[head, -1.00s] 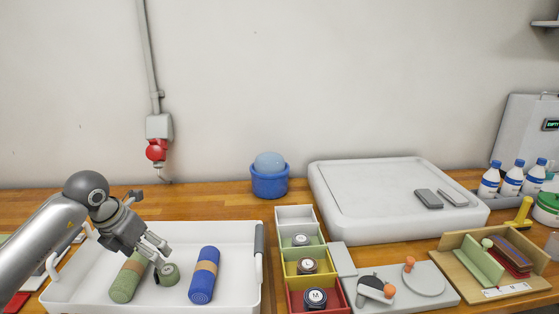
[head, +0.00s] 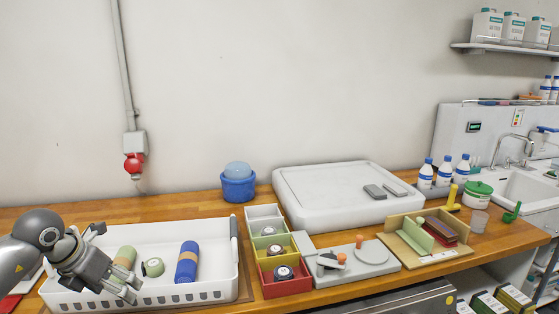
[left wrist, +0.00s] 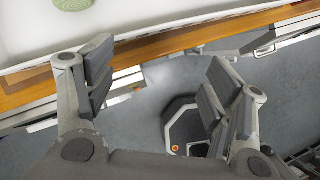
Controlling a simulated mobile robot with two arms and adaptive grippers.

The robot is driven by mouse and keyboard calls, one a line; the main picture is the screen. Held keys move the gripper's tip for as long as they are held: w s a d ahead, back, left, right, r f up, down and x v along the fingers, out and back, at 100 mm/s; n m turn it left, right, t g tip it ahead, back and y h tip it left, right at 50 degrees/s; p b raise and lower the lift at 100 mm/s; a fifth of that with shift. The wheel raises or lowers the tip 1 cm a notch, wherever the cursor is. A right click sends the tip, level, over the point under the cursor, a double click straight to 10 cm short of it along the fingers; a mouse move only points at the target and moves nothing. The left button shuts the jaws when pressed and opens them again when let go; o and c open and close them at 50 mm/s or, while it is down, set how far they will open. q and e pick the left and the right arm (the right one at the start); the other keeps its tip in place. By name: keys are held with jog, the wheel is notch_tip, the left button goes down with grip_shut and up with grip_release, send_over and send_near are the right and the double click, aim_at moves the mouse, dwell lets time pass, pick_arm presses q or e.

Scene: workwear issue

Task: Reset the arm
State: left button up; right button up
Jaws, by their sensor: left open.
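My left gripper (head: 130,288) is low at the left of the head view, in front of the white tray's near wall. Its fingers are spread and empty. In the left wrist view the open jaws (left wrist: 155,95) hang over the floor, just off the bench's front edge. My right gripper is not in view.
The white tray (head: 215,292) holds a green roll (head: 124,256) partly behind my gripper, a small green roll (head: 153,267) and a blue roll (head: 187,262) with a tan band. Colored bins (head: 288,288), a grey plate (head: 375,268) and a wooden holder (head: 455,262) stand to the right.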

pick_arm(q)
jog(key=d+m+t+h, duration=0.15)
jog(key=d+h, duration=0.75)
jog(key=d, duration=1.1)
jog(key=s+d+r+n+t+h, duration=0.2)
jog(key=d+r+n+t+h, duration=0.4)
jog(key=r+n, duration=0.35)
jog(key=a+f+n+t+y, duration=0.5)
jog(key=a+n+t+y, duration=0.4)
jog(key=n+y, duration=0.7)
jog(key=s+a+f+n+g+y, duration=0.25)
jog(key=f+n+g, duration=0.2)
jog(key=f, duration=0.25)
jog(key=s+a+f+n+g+y, duration=0.1)
jog(key=s+a+f+n+g, duration=0.3)
jog(key=f, duration=0.3)
jog(key=s+d+f+n+g+h, duration=0.1)
jog(key=s+d+f+n+g, duration=0.1)
jog(key=s+f+g, duration=0.6)
jog(key=s+d+f+n+g+h, duration=0.1)
jog(key=s+d+f+n+h, duration=0.3)
jog(key=s, duration=0.9)
notch_tip(320, 180, down, 27)
jog(key=s+a+m+g+y, duration=0.1)
jog(key=m+g+y, duration=0.1)
jog(key=s+a+f, duration=0.3)
jog(key=s+f, duration=1.3)
jog(key=s, duration=0.1)
jog(key=shift+g, duration=0.4)
